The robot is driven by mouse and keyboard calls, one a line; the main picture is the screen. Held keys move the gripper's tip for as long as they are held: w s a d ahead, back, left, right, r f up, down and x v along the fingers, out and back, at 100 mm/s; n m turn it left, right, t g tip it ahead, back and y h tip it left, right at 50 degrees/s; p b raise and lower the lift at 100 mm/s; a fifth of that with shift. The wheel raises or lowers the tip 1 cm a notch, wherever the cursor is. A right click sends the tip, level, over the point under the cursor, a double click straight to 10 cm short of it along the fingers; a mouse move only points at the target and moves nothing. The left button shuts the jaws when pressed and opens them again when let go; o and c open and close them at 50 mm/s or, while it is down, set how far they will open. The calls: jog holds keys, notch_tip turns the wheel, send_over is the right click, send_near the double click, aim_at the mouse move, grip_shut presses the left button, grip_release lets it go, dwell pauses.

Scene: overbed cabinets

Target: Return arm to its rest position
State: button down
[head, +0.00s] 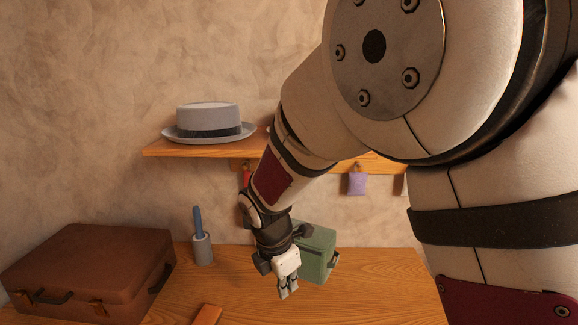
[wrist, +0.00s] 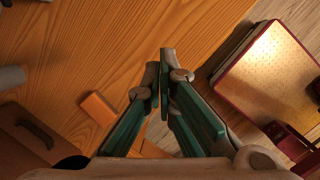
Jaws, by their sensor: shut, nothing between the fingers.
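My gripper (head: 288,287) hangs over the wooden table, pointing down, with its fingers together and nothing between them. In the wrist view its fingertips (wrist: 159,85) nearly meet above the table's edge. My arm reaches from the upper right of the head view down to the middle. A green box (head: 318,254) stands on the table just behind and right of the gripper, partly hidden by it.
A brown suitcase (head: 92,268) lies at left, with a grey holder (head: 202,250) beside it. An orange block (head: 206,315) lies near the front. A shelf (head: 205,150) above bears a grey hat (head: 208,121). A purple pouch (head: 357,184) hangs below it. The table's right side looks clear.

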jog(key=s+d+r+m+y, duration=0.1)
jog(key=s+d+r+m, duration=0.9)
jog(key=d+r+m, duration=0.25)
jog(key=s+d+r+m, duration=0.2)
jog(key=s+d+m, duration=0.1)
jog(key=s+m, duration=0.3)
jog(key=s+d+r+m+t, duration=0.1)
jog(key=s+d+m, duration=0.3)
jog(key=s, duration=0.6)
jog(key=shift+s+d+r+m+t+y+p, duration=0.3)
jog(key=shift+r+m+p, duration=0.15)
jog(key=shift+m, duration=0.9)
